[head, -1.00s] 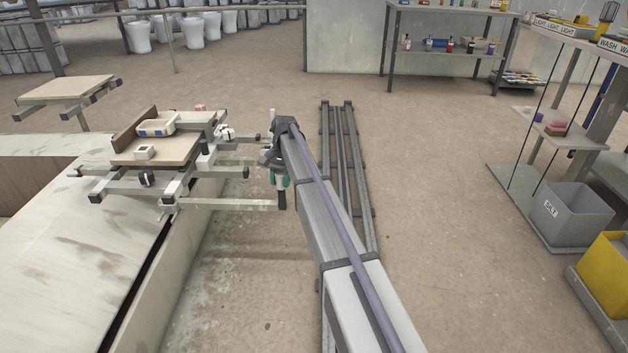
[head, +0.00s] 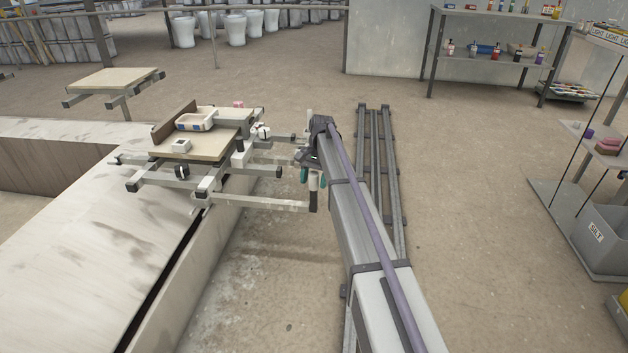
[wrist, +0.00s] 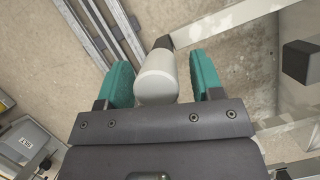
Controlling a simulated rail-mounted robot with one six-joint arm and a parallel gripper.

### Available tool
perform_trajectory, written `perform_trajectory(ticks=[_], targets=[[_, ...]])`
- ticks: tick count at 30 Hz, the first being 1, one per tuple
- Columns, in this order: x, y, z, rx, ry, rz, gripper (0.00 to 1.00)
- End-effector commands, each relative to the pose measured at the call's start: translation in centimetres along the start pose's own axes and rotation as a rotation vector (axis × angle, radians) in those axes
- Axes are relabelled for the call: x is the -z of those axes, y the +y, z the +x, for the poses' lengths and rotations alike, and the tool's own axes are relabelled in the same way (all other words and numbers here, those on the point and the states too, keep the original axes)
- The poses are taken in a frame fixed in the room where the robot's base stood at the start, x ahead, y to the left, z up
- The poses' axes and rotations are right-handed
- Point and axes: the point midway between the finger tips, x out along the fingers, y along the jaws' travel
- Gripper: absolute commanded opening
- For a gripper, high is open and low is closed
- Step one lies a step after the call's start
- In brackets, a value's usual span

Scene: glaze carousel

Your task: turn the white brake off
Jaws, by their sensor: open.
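A white cylindrical handle, apparently the white brake (wrist: 157,80), stands between my gripper's two teal fingers in the wrist view. My gripper (wrist: 162,74) is open around it, with a gap visible on the right; contact on the left is unclear. In the head view the handle (head: 313,181) stands upright at the dark outer end of a pale horizontal beam (head: 262,203). My gripper (head: 314,178) hangs over it, pointing down, with teal fingers on both sides. The top of the handle is hidden by my wrist.
Other beams lie close left of my gripper. A floor rail (head: 398,215) runs on the right. Open floor lies beyond it.

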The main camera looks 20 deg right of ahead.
Motion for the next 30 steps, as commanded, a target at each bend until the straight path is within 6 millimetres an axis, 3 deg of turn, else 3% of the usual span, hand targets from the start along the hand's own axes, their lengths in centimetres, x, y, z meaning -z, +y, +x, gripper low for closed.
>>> perform_trajectory(ticks=[12,15,27,28,30], targets=[[-0.3,0.0,-9.7,0.0,0.0,0.001,0.6],[-0.2,0.0,-10.8,0.0,0.0,0.0,0.6],[0.2,-0.1,-10.6,0.006,0.017,-0.054,0.6],[-0.1,0.3,-10.3,0.009,0.039,-0.095,0.6],[-3.5,2.8,-8.6,0.006,0.098,-0.19,0.6]])
